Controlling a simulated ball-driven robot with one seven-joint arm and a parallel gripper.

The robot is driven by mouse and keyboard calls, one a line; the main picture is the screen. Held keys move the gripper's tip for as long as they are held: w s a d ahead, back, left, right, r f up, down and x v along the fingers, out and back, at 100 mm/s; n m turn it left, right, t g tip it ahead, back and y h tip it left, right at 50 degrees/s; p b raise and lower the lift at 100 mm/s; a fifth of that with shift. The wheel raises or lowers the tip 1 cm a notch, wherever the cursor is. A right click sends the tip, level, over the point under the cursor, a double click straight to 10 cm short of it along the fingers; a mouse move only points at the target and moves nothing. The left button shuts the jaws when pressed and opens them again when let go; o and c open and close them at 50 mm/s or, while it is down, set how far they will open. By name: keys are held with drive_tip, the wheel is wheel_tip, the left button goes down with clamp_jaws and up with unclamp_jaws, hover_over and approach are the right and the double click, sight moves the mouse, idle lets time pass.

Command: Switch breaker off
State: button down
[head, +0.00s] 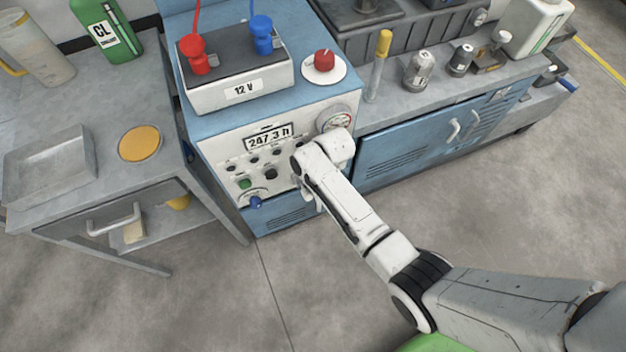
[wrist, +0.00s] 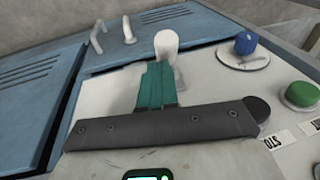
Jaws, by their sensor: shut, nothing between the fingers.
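A white lever with a rounded end (wrist: 166,42), which looks like the breaker's handle, stands on the pale control panel (wrist: 105,105) in the wrist view. My gripper (wrist: 159,68) has its teal fingers together and empty. The fingertips overlap the lower part of the lever in this view; I cannot tell whether they touch it. In the head view the wrist end of my arm is in front of the right part of the white panel (head: 215,152), hiding the breaker and the fingers there.
The panel carries a blue knob (wrist: 245,43), a green button (wrist: 300,94), an hour display (head: 268,138) and a round gauge (head: 338,120). A 12 V battery (head: 240,92) and a red knob (head: 324,61) sit above. Blue cabinet doors (head: 405,150) with handles adjoin on the right.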

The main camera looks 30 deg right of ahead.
drive_tip(key=shift+s, duration=0.1)
drive_tip(key=shift+s+f+t, duration=0.15)
drive_tip(key=shift+t, duration=0.25)
drive_tip(key=shift+s+f+t, duration=0.2)
drive_tip(key=shift+t, duration=0.1)
drive_tip(key=s+f+t+b, duration=0.1)
drive_tip(key=t+b, duration=0.1)
drive_tip(key=s+f+t+b, duration=0.1)
drive_tip(key=f+t, duration=0.1)
drive_tip(key=s+f+t+h+b, duration=0.1)
drive_tip(key=t+b, duration=0.1)
drive_tip(key=shift+a+f+n+b, duration=0.3)
drive_tip(key=shift+f+n+b, duration=0.05)
drive_tip(key=shift+n, duration=0.05)
drive_tip(key=shift+r, duration=0.1)
drive_tip(key=shift+r+p, duration=0.75)
drive_tip(key=shift+p, duration=0.05)
